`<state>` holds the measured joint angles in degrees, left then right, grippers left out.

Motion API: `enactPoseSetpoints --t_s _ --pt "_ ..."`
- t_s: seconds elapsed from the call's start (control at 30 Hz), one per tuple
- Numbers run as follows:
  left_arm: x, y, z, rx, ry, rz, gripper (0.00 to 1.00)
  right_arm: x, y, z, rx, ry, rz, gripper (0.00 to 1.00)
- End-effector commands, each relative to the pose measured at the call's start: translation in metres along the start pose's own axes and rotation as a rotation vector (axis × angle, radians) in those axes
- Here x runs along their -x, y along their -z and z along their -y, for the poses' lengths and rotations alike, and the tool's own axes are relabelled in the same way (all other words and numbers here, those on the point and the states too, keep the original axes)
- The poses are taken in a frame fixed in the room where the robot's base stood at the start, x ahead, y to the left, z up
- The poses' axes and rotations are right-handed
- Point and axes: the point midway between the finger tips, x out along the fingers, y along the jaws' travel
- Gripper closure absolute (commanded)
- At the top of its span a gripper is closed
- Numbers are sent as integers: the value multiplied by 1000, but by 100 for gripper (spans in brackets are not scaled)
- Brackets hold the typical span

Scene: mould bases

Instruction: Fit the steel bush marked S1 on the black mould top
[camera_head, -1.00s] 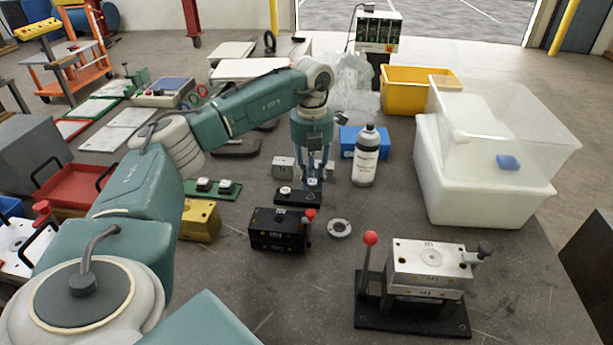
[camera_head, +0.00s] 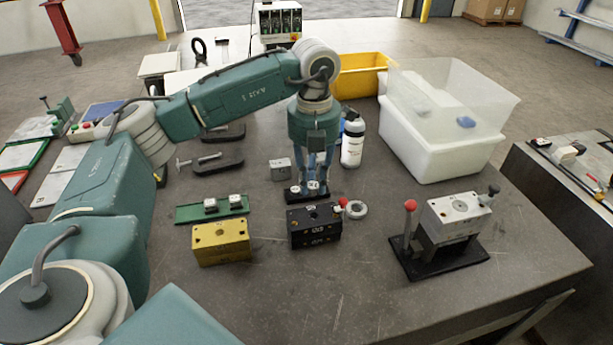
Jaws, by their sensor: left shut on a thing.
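The black mould top (camera_head: 327,237) is a block on the table with a hole in its top face and pale labels too small to read. Just behind it is a small black holder (camera_head: 302,197) with two small steel bushes. My left gripper (camera_head: 314,182) points down over this holder and is shut on the right-hand bush (camera_head: 314,187), which is still at the holder. The other bush (camera_head: 295,190) stands to its left. I cannot read which bush is marked S1. My right gripper is not in view.
A red-knobbed part (camera_head: 342,202) and a steel ring (camera_head: 356,209) are right of the black block. A yellow block (camera_head: 221,243) and a green strip (camera_head: 185,214) lie left. A bottle (camera_head: 352,143), a white bin (camera_head: 430,150) and a steel mould on a stand (camera_head: 455,217) are right. The front table is clear.

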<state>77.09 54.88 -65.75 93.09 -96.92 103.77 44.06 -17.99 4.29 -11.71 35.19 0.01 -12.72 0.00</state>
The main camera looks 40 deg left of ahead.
Motion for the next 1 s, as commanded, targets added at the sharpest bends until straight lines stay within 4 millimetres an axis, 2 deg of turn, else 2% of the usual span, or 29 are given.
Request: enactPoseSetpoints --t_s 0.13,0.3,0.47,0.7,1.0 --pt "-6 0 0 -1 0 0 100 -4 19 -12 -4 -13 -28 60" --pt "-18 0 0 0 0 0 100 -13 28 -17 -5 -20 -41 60" --pt "-34 0 0 0 0 0 100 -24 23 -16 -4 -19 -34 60" --pt "-55 0 0 1 1 1 100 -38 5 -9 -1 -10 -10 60" --pt "-61 0 0 1 1 1 100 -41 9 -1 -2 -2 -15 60"
